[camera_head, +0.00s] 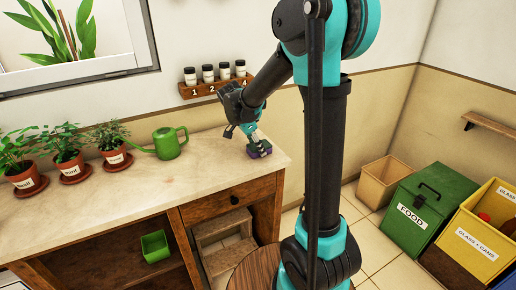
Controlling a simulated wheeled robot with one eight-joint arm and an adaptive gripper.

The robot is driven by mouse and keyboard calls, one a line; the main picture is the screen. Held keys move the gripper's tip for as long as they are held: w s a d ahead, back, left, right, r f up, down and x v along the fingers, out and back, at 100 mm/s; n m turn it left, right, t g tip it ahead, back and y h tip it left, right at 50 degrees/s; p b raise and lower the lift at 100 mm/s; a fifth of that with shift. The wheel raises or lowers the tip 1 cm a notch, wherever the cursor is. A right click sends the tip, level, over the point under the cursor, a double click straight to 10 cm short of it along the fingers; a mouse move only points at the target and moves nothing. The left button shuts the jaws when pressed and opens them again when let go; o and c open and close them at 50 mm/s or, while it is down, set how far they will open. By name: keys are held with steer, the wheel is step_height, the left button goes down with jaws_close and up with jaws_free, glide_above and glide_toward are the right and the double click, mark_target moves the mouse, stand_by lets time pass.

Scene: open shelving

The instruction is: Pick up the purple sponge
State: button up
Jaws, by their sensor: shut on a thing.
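The purple sponge (260,150) is a small dark purple block at the right end of the counter (150,190), near the wall. My gripper (257,143) points down at it from above, with its fingers at the sponge. The gripper is shut on the sponge. I cannot tell whether the sponge touches the counter top or is slightly above it. The fingers and the far side of the sponge are partly hidden.
A green watering can (168,143) and several potted plants (69,167) stand left on the counter. A rack with jars (215,84) is on the wall behind. A green box (155,246) sits on the lower shelf. Bins (428,208) stand at right.

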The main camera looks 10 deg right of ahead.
step_height(320, 180, up, 20)
stand_by(0.5)
